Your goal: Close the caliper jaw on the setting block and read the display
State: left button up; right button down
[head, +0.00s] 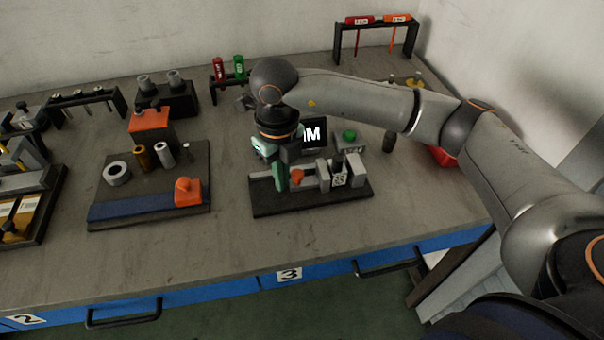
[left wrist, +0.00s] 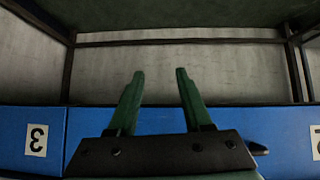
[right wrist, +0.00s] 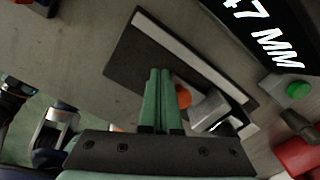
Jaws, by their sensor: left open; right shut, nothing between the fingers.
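The caliper stands on a dark base plate (head: 312,204) with a pale rail; the plate also shows in the right wrist view (right wrist: 125,62). An orange part (head: 297,177), also in the right wrist view (right wrist: 184,96), sits by grey blocks (head: 323,174). I cannot tell which block is the setting block. The display (head: 317,135) is partly hidden by my wrist; in the right wrist view the display (right wrist: 268,40) shows "47 MM", its start cut off. My right gripper (head: 282,182) is shut and empty, beside the orange part. My left gripper (left wrist: 158,75) is open and empty, facing the bench's blue front.
A green button (head: 350,135) is behind the blocks. A red bin (head: 441,156) stands at the right. A dark board (head: 150,200) with cylinders and an orange block lies left. Tool racks (head: 375,22) stand at the back. The bench front is clear.

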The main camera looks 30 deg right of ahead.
jog(key=shift+s+d, duration=0.25)
jog(key=shift+d, duration=0.9)
dwell(0.5)
jog(key=shift+a+f, duration=0.1)
jog(key=shift+a, duration=0.25)
jog(key=shift+w+a, duration=0.15)
jog(key=shift+a, duration=0.15)
notch_tip(320, 180, up, 8)
jog(key=p, duration=0.4)
jog(key=shift+p, duration=0.35)
dwell(0.6)
